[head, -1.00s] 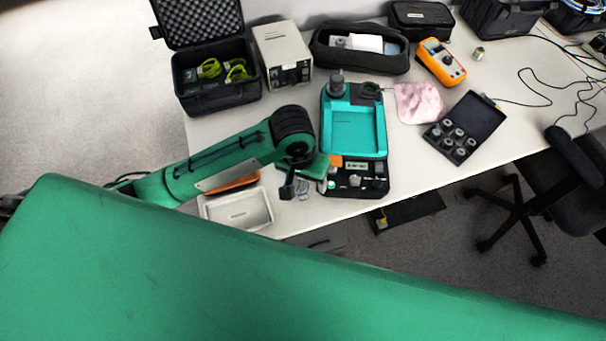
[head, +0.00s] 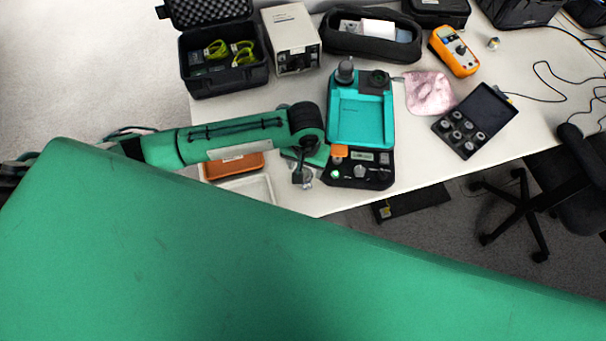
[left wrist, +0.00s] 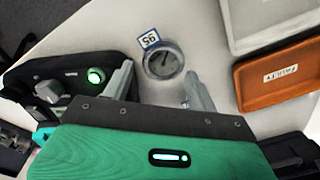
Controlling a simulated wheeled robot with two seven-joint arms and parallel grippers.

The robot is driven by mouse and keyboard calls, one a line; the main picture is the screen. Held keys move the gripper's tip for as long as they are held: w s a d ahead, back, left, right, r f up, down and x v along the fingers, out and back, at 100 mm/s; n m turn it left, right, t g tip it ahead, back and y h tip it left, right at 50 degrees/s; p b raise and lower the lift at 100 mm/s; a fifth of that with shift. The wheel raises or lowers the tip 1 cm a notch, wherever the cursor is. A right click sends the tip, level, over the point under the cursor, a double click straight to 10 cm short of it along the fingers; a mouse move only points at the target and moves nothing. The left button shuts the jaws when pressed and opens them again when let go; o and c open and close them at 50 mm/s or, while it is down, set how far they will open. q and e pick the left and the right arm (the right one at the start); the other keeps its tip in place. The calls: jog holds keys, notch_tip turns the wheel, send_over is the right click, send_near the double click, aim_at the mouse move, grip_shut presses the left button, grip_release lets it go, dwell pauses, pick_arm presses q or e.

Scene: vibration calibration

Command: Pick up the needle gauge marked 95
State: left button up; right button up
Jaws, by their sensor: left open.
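The needle gauge (left wrist: 163,61) lies on the white table in the left wrist view, a round grey-rimmed dial with a blue-edged tag reading 95 (left wrist: 150,39) at its rim. My left gripper (left wrist: 160,84) is open, with one finger on each side of the dial's near side in that picture. Nothing is held between the fingers. In the head view my left gripper (head: 303,178) is over the table's front edge area, just left of the teal calibration unit (head: 334,122). There the gripper largely hides the gauge. My right gripper is out of view.
The unit's black control panel with a lit green button (left wrist: 95,76) is close beside the left finger. An orange tray marked FAULTY (left wrist: 250,92) and a white tray (left wrist: 236,40) lie on the other side. A black case of weights (head: 438,125) stands farther right.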

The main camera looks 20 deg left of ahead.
pick_arm(q)
jog(key=f, duration=0.3)
jog(key=shift+s+a+f+p, duration=0.2)
jog(key=shift+s+f+p, duration=0.15)
jog(key=shift+f, duration=0.6)
jog(key=c, duration=0.8)
jog(key=shift+c, duration=0.2)
jog(key=shift+r, duration=0.1)
jog(key=shift+w+r, duration=0.1)
jog(key=shift+r, duration=0.5)
notch_tip(320, 180, up, 23)
jog(key=p, duration=0.5)
jog(key=shift+f+p, duration=0.15)
jog(key=shift+p, duration=0.15)
